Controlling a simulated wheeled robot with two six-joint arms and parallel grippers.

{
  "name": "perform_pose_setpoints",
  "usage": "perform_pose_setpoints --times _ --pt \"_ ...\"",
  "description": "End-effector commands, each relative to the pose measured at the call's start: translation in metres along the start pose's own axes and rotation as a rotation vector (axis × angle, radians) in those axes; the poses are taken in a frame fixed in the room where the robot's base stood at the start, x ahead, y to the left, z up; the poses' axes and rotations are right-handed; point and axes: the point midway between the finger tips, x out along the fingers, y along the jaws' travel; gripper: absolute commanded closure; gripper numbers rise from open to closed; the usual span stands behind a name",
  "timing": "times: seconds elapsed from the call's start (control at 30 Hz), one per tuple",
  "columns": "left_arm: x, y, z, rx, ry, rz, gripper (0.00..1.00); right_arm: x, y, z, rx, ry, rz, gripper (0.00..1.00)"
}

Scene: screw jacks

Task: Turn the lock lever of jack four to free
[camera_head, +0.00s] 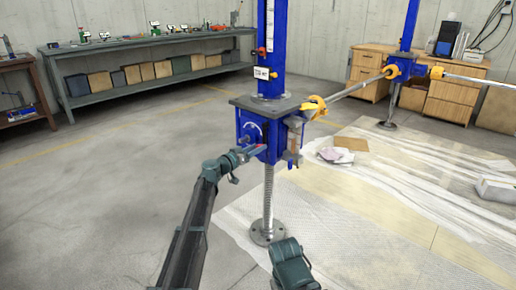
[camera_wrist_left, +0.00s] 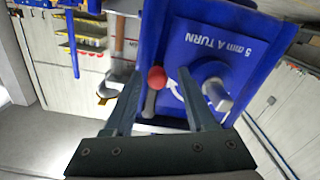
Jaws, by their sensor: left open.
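The near jack has a blue gear housing (camera_head: 266,132) under a blue column, on a threaded screw with a round foot. The number on its small white plate (camera_head: 262,73) is too small to read surely. My left gripper (camera_head: 254,150) is at the housing's left front face. The face reads "5 mm A TURN", beside a grey shaft stub (camera_wrist_left: 216,94).
A yellow coupling (camera_head: 314,107) and a long shaft link the housing to a second blue jack (camera_head: 400,68) behind right. A dark green bench (camera_head: 150,65) and wooden drawers (camera_head: 455,98) stand along the walls. Clear sheeting covers the right floor; the left floor is free.

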Motion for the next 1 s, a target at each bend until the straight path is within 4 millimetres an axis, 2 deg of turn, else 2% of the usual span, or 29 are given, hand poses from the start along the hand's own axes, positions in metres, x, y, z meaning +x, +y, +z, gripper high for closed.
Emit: perform_pose_setpoints --times 0.03,0.3,0.5,0.7,1.0 --pt "-0.012 0.002 0.001 0.000 0.000 -0.002 0.44 0.000 0.000 0.000 0.000 0.000 0.000 0.50" --pt "-0.072 0.002 0.001 0.000 0.001 -0.003 0.44 0.000 0.000 0.000 0.000 0.000 0.000 0.50" --pt "-0.105 0.001 0.000 -0.001 0.001 -0.002 0.44 0.000 0.000 0.000 0.000 0.000 0.000 0.50" --pt "-0.122 -0.001 0.000 -0.001 0.001 -0.002 0.44 0.000 0.000 0.000 0.000 0.000 0.000 0.50" --pt "-0.124 -0.001 0.000 -0.001 0.001 -0.001 0.44 0.000 0.000 0.000 0.000 0.000 0.000 0.50"
